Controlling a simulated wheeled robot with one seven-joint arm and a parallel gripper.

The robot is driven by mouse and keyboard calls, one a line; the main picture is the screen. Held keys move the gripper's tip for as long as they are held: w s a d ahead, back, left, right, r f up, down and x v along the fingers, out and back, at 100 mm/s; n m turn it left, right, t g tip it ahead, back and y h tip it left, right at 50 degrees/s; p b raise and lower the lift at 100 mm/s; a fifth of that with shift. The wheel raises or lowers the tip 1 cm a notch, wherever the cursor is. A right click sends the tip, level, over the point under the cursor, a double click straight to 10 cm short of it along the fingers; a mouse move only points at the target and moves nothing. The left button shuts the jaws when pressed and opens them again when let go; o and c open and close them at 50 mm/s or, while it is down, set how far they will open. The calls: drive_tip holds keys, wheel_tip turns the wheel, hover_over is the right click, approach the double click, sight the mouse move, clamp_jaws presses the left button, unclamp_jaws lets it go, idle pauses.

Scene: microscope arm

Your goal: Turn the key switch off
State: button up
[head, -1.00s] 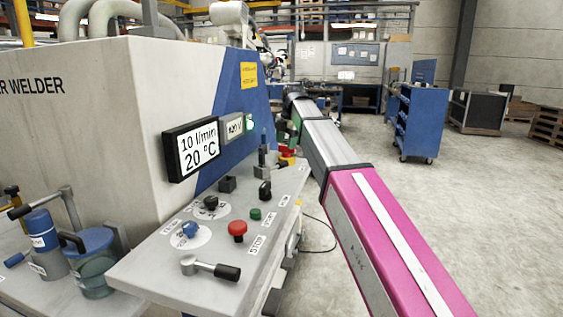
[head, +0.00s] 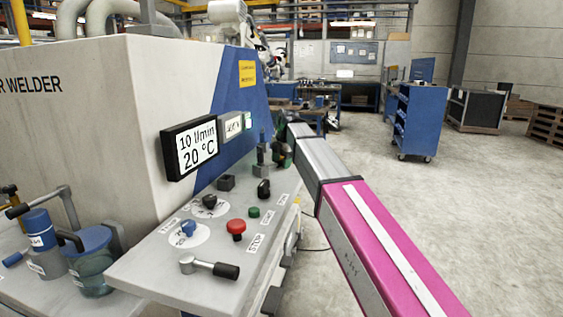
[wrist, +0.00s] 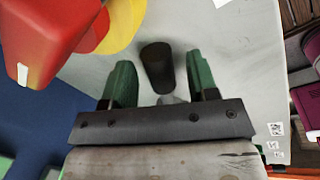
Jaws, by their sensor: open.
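In the wrist view, a dark rounded handle (wrist: 156,74), which looks like the key switch's, stands up from the pale panel. My gripper (wrist: 159,63) is open, with one green finger on each side of it. A gap shows on both sides, so the fingers look apart from it. In the head view, my gripper (head: 279,154) is over the far right end of the sloped control panel (head: 140,267). It hides the handle there. The lamp (head: 248,120) beside the voltage display (head: 233,126) looks dull.
A red and yellow switch (wrist: 50,35) is close to my gripper at the upper left of the wrist view. Nearer on the panel are a black knob (head: 264,189), a green button (head: 254,212), a red button (head: 236,229) and a lever (head: 212,267). Open floor lies to the right.

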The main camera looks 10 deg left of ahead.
sight(288, 178)
clamp_jaws()
drive_tip(key=shift+s+d, duration=0.15)
drive_tip(key=shift+s+d+m, duration=0.75)
drive_tip(key=shift+s+m, duration=0.15)
drive_tip(key=shift+m, duration=0.5)
drive_tip(key=shift+s+d+m+t+h, duration=0.15)
drive_tip(key=shift+s+d+m+h, duration=0.2)
drive_tip(key=shift+s+m, duration=0.4)
drive_tip(key=shift+s+d+m+t+h, duration=0.15)
drive_tip(key=shift+s+d+m, duration=0.35)
drive_tip(key=shift+m, duration=0.45)
drive_tip(key=shift+s+d+m+h, duration=0.15)
drive_tip(key=shift+s+m+h, duration=0.15)
drive_tip(key=shift+s+m, duration=1.1)
drive_tip(key=shift+s+m+h, duration=0.3)
drive_tip(key=shift+s+m, duration=0.95)
drive_tip(key=shift+m, duration=0.25)
drive_tip(key=shift+s, duration=0.1)
unclamp_jaws()
